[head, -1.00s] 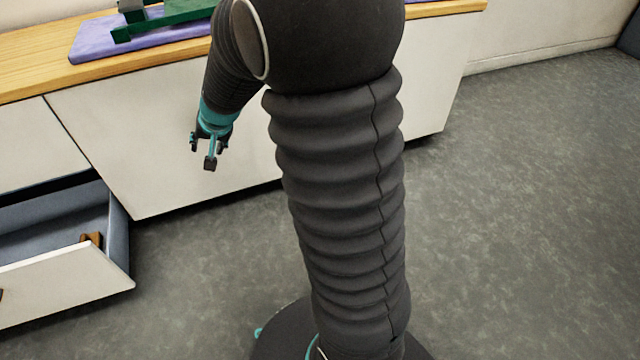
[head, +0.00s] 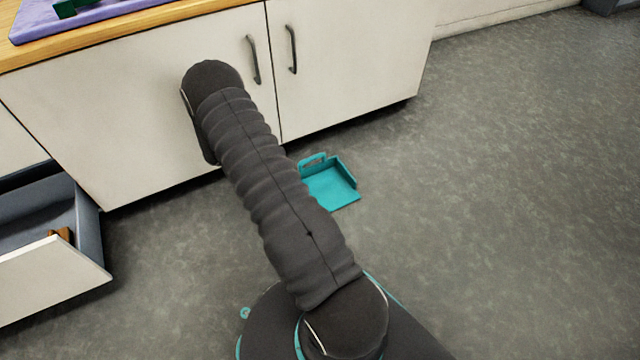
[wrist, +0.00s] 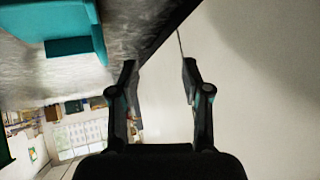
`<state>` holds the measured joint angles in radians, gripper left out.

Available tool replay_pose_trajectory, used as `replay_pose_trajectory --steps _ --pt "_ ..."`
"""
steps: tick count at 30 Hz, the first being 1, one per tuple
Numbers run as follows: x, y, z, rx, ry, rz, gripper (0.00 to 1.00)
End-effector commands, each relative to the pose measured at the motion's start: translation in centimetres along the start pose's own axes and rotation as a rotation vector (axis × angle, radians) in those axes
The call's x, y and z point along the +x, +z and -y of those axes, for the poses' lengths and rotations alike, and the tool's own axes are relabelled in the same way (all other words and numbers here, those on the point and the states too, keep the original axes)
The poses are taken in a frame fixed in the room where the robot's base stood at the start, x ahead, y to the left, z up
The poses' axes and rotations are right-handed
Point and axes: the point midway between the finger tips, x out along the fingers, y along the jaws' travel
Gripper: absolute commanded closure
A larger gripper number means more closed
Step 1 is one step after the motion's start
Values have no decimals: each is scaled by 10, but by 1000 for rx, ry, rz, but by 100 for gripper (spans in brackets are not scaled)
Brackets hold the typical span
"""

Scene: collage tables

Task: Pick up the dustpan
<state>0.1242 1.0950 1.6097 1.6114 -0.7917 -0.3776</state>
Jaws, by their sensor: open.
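The teal dustpan (head: 330,184) lies on the grey floor in the head view, just right of my arm and in front of the white cabinet. In the head view my gripper is hidden behind my arm.
The white cabinet (head: 350,60) with two dark handles stands behind the dustpan. An open drawer (head: 50,262) with a small brown object (head: 62,235) juts out at the left. A purple mat (head: 120,14) lies on the wooden counter. The floor at right is clear.

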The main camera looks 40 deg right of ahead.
Motion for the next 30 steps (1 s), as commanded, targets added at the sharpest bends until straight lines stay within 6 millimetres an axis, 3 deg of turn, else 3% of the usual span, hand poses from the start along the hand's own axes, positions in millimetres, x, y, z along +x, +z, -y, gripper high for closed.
replay_pose_trajectory --steps 3,9,14,24,30 --pt "14 -9 -33 38 166 -124 52" --pt "17 -16 -68 60 339 -226 52" --pt "27 -19 -79 62 374 -244 52" --pt "80 -32 -100 63 372 -242 52" --pt "93 -36 -104 64 369 -242 52"
